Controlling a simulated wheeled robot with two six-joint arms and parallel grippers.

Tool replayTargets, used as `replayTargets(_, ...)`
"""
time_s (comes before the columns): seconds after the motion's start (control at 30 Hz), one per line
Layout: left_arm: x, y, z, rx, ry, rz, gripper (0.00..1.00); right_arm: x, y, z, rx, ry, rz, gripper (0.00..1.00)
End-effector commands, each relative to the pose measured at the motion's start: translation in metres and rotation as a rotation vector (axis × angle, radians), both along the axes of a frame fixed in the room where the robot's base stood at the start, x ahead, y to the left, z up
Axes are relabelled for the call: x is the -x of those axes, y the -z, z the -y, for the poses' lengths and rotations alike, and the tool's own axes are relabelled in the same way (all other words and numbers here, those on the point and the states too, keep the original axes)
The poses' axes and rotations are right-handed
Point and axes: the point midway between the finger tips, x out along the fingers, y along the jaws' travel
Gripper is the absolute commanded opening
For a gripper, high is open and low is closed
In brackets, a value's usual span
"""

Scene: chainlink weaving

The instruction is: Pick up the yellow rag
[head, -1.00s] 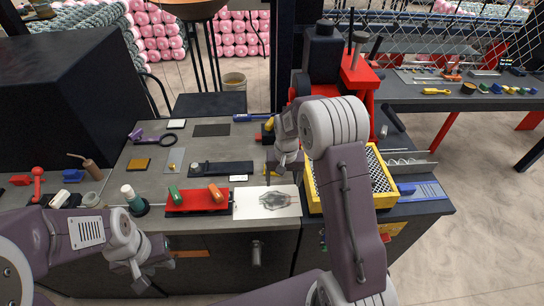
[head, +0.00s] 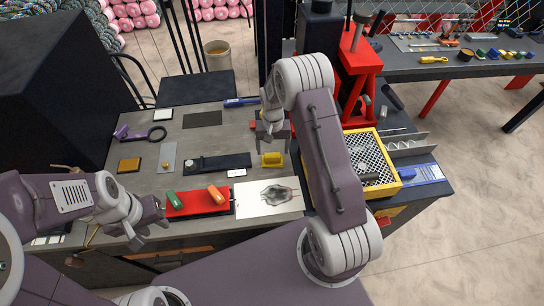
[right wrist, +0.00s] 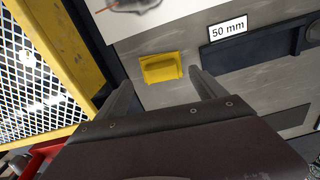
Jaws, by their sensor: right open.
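The yellow rag (head: 271,159) lies small and flat-looking on the grey workbench top (head: 222,138), just above the white sheet. It also shows in the right wrist view (right wrist: 161,68), between and just beyond the fingertips. My right gripper (head: 272,140) points down over the rag's far side in the head view. In the right wrist view my right gripper (right wrist: 161,80) is open and empty, with one finger either side of the rag's near edge; the exact height gap cannot be told. My left gripper (head: 150,228) hangs at the bench's front left, fingers apart and empty.
A white sheet with a dark drawing (head: 268,198) lies below the rag, and a black bar (head: 215,163) with a "50 mm" label lies to its left. A yellow-framed mesh tray (head: 397,181) stands right. A red tray (head: 190,211) holds green and orange items.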

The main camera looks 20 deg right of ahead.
Motion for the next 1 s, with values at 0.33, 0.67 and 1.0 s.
replayTargets(0.33, 0.0, -0.027, 0.0, 0.0, 0.0, 0.0, 0.36, 0.003, 0.029, 0.0, -0.001, 0.0, -0.005, 0.8)
replayTargets(0.67, 0.0, -0.031, 0.0, 0.0, 0.0, 0.0, 0.36, 0.001, 0.059, 0.0, 0.0, 0.0, 0.002, 0.8)
replayTargets(1.0, 0.0, -0.03, 0.0, 0.0, 0.0, 0.0, 0.36, 0.001, 0.059, 0.0, 0.0, 0.0, 0.001, 0.14)
